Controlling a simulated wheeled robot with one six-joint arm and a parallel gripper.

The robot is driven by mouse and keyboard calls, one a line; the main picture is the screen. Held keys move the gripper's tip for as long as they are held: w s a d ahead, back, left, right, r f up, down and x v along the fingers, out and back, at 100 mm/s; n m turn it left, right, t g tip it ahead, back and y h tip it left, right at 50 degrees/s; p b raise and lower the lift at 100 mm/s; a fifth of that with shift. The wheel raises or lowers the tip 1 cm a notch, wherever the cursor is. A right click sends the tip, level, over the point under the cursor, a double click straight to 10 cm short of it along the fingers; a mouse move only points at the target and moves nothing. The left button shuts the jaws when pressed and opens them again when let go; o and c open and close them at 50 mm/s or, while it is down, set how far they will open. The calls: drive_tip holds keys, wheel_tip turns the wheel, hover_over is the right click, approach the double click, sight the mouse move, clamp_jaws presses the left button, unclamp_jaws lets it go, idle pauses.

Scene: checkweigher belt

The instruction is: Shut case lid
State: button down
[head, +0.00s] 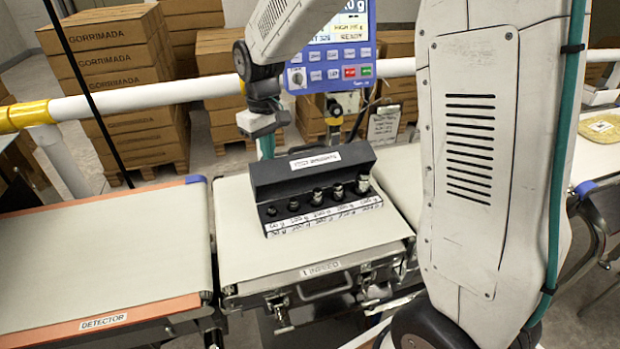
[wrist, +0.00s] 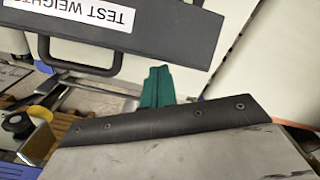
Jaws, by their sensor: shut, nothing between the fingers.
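A small black case (head: 262,212) stands on the weighing belt, with its lid (head: 312,172) raised behind a row of several metal weights (head: 340,191). The lid, with a white "TEST WEIGHTS" label, also shows at the top of the wrist view (wrist: 170,32); a dark handle (wrist: 82,66) shows beside it. My gripper (head: 266,147) is behind the lid, left of its middle, its fingertips partly hidden by the lid. In the wrist view, its teal fingers (wrist: 157,85) are together and empty, close to the lid's edge. I cannot tell whether they touch the lid.
The weighing belt (head: 240,245) has bare room left of the case. The detector belt (head: 110,260) at left is empty. A white rail (head: 150,98) and a display unit (head: 335,60) stand behind. Stacked cartons (head: 110,55) fill the background. My arm covers the right side.

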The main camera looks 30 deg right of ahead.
sight(273, 169)
idle(0.3)
drive_tip(key=shift+s+a+r, duration=0.15)
drive_tip(key=shift+s+a, duration=0.05)
drive_tip(key=shift+s, duration=0.65)
drive_tip(key=shift+s+a+r, duration=0.15)
drive_tip(key=shift+s, duration=0.8)
drive_tip(key=shift+s+a, duration=0.1)
drive_tip(key=shift+s, duration=0.45)
wheel_tip(273, 169, up, 8)
idle(0.5)
drive_tip(key=s+d+m, duration=0.2)
drive_tip(key=s, duration=1.1)
drive_tip(key=s+d+m+t, duration=0.1)
drive_tip(key=s+d, duration=0.2)
drive_tip(key=s, duration=1)
drive_tip(key=shift+s+d+r+m, duration=0.2)
drive_tip(key=shift+d+r+m, duration=0.15)
drive_tip(key=shift+m, duration=0.05)
